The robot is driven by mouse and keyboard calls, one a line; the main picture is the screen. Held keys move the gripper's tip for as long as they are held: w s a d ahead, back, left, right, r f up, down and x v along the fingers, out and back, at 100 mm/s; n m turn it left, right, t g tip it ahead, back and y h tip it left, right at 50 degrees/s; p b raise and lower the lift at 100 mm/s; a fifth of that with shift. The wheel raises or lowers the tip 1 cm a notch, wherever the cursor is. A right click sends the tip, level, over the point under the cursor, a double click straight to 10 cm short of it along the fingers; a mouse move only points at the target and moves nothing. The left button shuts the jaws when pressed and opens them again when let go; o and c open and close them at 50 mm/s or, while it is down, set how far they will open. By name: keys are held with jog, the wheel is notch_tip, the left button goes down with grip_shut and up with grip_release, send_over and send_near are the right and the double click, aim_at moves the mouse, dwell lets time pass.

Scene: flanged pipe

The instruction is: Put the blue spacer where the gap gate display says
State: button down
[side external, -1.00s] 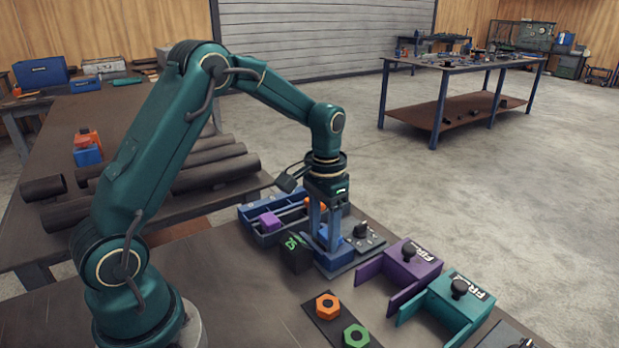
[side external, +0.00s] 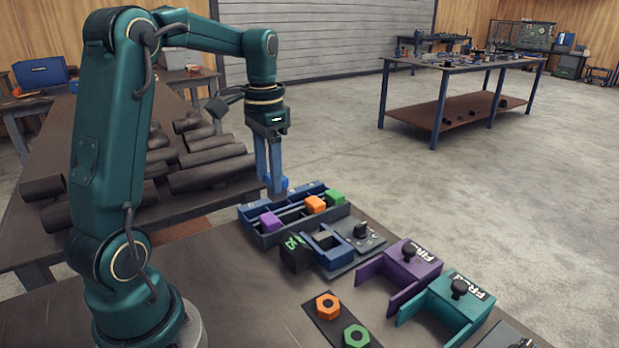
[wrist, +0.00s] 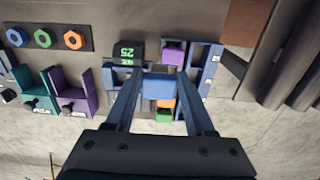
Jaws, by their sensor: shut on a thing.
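In the wrist view the blue spacer (wrist: 159,87) sits between both fingertips (wrist: 159,90). The blue gap gate (side external: 330,262) stands in front of the tray with no spacer in it. The dark display box (side external: 296,254) beside it shows green digits, which look like 25 in the wrist view (wrist: 127,50).
The tray holds a purple block (side external: 270,221), an orange block (side external: 315,204) and a green block (side external: 335,197). A purple bracket (side external: 407,266) and a teal bracket (side external: 461,304) stand at the right. Hex nuts lie on a dark plate (side external: 318,310). Dark pipes (side external: 215,173) lie behind.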

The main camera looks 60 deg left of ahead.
notch_tip(320, 180, up, 7)
jog(key=shift+s+a, duration=0.35)
jog(key=shift+a, duration=0.05)
dwell(0.4)
jog(key=shift+f, duration=0.1)
jog(key=a+f, duration=0.7)
jog(key=f, duration=0.4)
jog(key=shift+a+f, duration=0.3)
jog(key=shift+a, duration=0.1)
jog(key=shift+s+f, duration=0.1)
dwell(0.3)
